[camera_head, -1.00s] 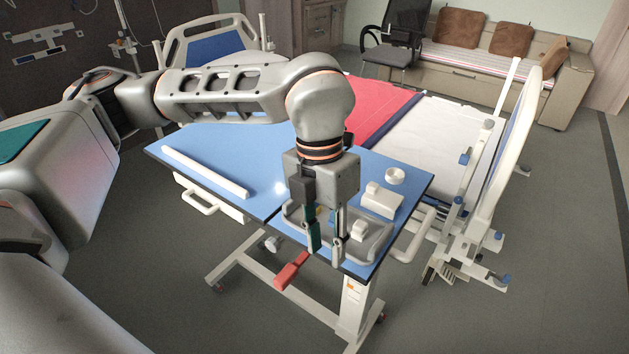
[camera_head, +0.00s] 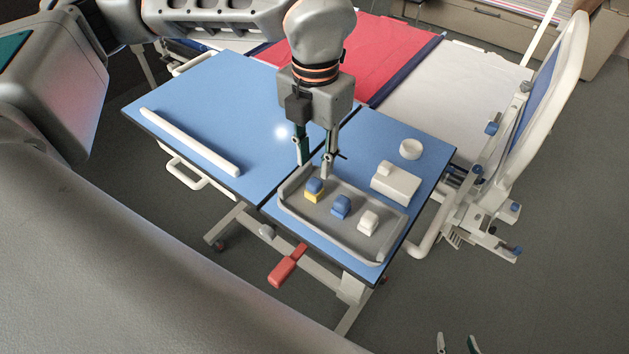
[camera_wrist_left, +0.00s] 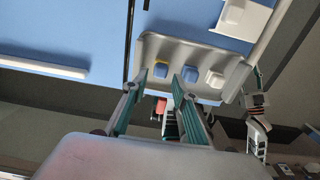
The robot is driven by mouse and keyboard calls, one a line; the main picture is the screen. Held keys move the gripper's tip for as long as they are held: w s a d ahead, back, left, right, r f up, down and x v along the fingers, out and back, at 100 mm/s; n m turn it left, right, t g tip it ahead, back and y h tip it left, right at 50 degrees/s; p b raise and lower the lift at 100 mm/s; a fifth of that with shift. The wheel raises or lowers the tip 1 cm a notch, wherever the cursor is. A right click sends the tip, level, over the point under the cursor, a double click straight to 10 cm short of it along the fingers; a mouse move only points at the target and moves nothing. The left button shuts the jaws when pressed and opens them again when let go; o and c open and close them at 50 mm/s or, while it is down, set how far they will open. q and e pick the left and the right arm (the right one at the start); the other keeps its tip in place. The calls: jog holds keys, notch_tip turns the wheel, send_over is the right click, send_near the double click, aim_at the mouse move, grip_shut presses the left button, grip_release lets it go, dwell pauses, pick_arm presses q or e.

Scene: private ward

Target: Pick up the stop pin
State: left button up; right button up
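A grey tray (camera_head: 300,212) on the blue table holds a yellow-and-blue piece (camera_head: 314,189), a blue piece (camera_head: 341,206) and a white piece (camera_head: 368,222). I cannot tell which, if any, is the stop pin. My left gripper (camera_head: 315,170) points down just behind the tray's far left part, its two fingers apart and nothing between them. The left wrist view shows its open fingers (camera_wrist_left: 159,78) with the tray (camera_wrist_left: 160,50) beyond them. Two fingertips of my right gripper (camera_head: 456,345) show apart at the bottom edge; the rest of it is out of view.
The blue table (camera_head: 220,110) carries a long white bar (camera_head: 190,142) at left. A white box (camera_head: 395,184) and a white ring (camera_head: 411,149) stand right of my left gripper. A red handle (camera_head: 287,266) sticks out below the table's front. A bed (camera_head: 345,50) stands behind.

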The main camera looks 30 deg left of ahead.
aim_at(316, 180)
pick_arm(q)
notch_tip(316, 180, down, 5)
jog(key=shift+d+f, duration=0.1)
jog(key=shift+d, duration=0.05)
jog(key=c, duration=0.7)
